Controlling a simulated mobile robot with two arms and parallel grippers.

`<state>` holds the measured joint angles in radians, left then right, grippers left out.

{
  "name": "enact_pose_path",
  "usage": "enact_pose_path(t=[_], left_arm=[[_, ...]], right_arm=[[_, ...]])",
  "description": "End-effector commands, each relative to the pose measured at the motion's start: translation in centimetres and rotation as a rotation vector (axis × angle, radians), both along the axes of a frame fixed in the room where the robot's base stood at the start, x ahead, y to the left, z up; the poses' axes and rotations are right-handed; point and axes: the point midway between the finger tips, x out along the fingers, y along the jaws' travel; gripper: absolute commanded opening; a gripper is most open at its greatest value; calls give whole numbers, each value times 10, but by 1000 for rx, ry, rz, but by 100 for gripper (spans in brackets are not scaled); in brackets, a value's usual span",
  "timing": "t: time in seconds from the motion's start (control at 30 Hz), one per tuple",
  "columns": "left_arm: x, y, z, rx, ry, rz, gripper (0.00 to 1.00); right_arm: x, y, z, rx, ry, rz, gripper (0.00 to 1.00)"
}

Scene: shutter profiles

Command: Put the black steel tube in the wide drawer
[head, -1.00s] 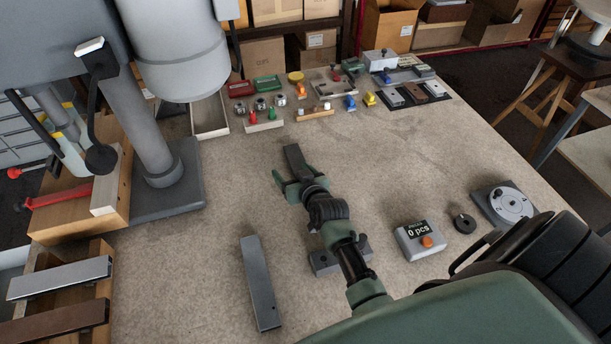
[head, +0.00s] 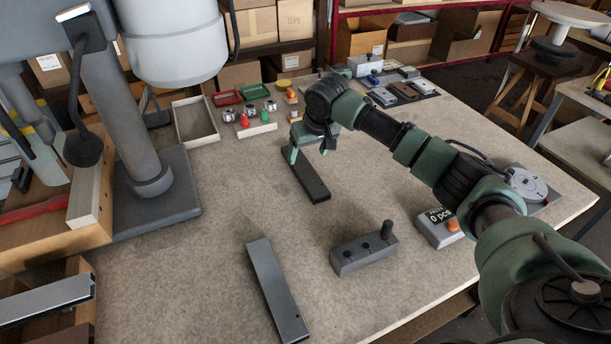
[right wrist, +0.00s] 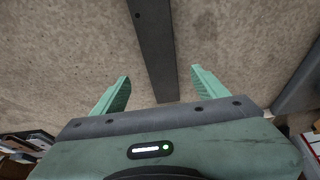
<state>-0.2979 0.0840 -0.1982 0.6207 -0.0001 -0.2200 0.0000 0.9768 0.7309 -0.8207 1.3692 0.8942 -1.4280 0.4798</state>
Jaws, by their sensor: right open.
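The black steel tube (head: 311,182) lies on the workbench, long and dark, with its far end partly hidden by my right gripper (head: 308,153). That gripper points down at the far end. In the right wrist view the tube (right wrist: 155,45) runs between the two green fingers of the right gripper (right wrist: 160,76), which are open with a gap on each side. My left gripper is not in view. I cannot make out a wide drawer.
A grey tube (head: 276,290) lies at the front. A drill-press column (head: 130,120) stands left, above a wooden rack holding a silver profile (head: 45,298).

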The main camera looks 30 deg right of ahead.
Motion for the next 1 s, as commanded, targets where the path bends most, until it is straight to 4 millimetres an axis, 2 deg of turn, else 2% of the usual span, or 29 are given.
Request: enact_pose_path(t=[0.2, 0.47, 0.77, 0.87, 1.0], left_arm=[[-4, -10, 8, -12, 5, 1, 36], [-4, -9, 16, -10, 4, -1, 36], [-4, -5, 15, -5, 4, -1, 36], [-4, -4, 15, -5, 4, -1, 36], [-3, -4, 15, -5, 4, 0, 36]], right_arm=[[6, 1, -24, -1, 2, 3, 74], [16, 1, -60, 0, 0, 2, 74], [19, 1, -66, -1, -3, 5, 74], [19, 1, -66, -1, -3, 5, 51], [19, 1, -66, -1, -3, 5, 12]])
